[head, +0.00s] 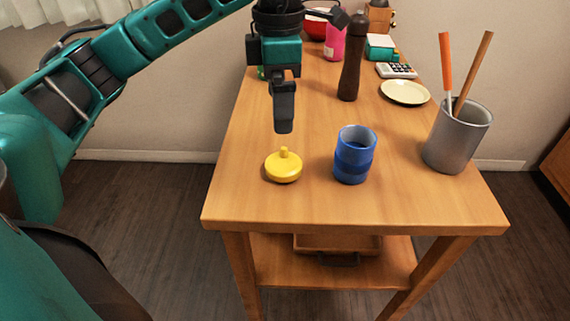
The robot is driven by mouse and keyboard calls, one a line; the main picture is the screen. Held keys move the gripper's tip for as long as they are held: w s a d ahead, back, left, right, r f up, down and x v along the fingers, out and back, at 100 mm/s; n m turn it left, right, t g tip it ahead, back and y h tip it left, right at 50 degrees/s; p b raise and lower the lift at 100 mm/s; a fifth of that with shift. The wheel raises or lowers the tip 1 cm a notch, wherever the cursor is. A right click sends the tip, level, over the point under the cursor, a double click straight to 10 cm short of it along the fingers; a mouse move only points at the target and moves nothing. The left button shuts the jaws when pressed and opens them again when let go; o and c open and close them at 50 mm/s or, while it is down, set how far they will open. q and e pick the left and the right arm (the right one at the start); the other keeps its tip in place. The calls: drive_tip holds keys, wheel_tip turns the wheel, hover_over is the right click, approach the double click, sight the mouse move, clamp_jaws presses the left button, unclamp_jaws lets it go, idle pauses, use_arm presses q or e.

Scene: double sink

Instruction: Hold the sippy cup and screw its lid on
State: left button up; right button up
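The sippy cup (355,157) is blue with a darker band, and stands upright and open-topped on the wooden table. Its yellow lid (283,168) lies to the left of the cup, apart from it, with the spout pointing up. My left gripper (284,128) points down above and a little behind the lid, touching neither lid nor cup. Its fingers line up in this view, so I cannot tell whether they are apart. My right gripper is not in view.
A grey holder (458,137) with two sticks stands at the right edge. A dark pepper mill (352,62), a cream plate (404,92), a calculator (396,70) and a pink cup (334,42) are farther back. The table's front strip is clear.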

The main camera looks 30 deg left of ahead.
use_arm(q)
drive_tip(key=b, duration=0.1)
hover_over(281, 162)
wheel_tip(281, 162, down, 6)
drive_tip(key=shift+s+f, duration=0.1)
drive_tip(key=shift+f, duration=0.8)
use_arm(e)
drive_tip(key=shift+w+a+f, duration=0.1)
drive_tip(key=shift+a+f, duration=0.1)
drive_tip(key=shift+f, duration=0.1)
use_arm(q)
wheel_tip(281, 162, down, 5)
drive_tip(key=shift+r, duration=0.2)
drive_tip(key=shift+f, duration=0.3)
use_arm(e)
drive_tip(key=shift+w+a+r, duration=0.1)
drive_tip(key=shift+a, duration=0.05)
